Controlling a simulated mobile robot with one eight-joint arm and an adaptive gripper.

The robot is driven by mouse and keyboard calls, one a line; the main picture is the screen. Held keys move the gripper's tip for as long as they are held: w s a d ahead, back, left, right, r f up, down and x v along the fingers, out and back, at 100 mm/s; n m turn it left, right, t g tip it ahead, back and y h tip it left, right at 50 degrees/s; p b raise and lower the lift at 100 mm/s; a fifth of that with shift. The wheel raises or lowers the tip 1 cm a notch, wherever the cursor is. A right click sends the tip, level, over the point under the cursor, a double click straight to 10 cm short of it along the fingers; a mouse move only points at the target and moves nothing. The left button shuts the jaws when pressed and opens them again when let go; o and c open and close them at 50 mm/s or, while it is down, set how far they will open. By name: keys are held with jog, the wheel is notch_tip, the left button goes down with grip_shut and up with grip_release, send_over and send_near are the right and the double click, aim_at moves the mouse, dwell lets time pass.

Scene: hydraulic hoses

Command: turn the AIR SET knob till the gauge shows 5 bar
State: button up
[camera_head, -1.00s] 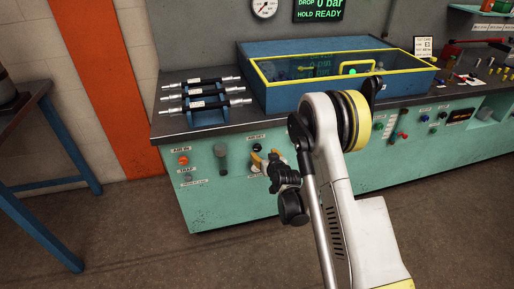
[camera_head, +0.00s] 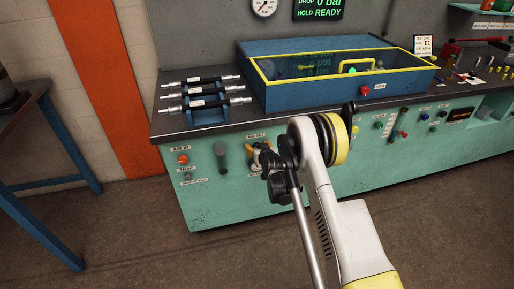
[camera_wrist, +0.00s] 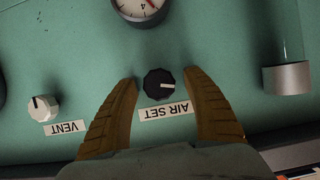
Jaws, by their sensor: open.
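The AIR SET knob (camera_wrist: 159,83) is small, round and black, with a white mark pointing right in the wrist view, where its label reads upside down. My gripper (camera_wrist: 162,76) is open, with one brown finger on each side of the knob and a visible gap to each. Whether the fingertips reach its depth is unclear. A round white gauge (camera_wrist: 140,5) with some red on its dial is cut off by the top edge; I cannot read its value. In the head view my gripper (camera_head: 257,156) is at the bench front and mostly hides the knob.
The white VENT knob (camera_wrist: 43,108) is left of my fingers in the wrist view, and a clear-and-metal cylinder (camera_wrist: 287,76) is to the right. Several hoses (camera_head: 205,98) lie on a rack on the bench, beside a blue box (camera_head: 262,92) with a yellow-framed cover.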

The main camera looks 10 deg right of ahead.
jog(key=c, duration=1.2)
jog(key=shift+o, duration=0.2)
jog(key=m+y, duration=0.2)
jog(key=m, duration=0.2)
jog(key=shift+d+y, duration=0.15)
jog(key=shift+y, duration=0.25)
jog(key=m+y, duration=0.1)
jog(key=m, duration=0.1)
jog(key=m+t+y, duration=0.1)
jog(key=m, duration=0.1)
jog(key=shift+f+m+y, duration=0.1)
jog(key=shift+m+y, duration=0.2)
jog(key=shift+m, duration=0.1)
jog(key=o, duration=1.2)
jog(key=shift+c, duration=0.2)
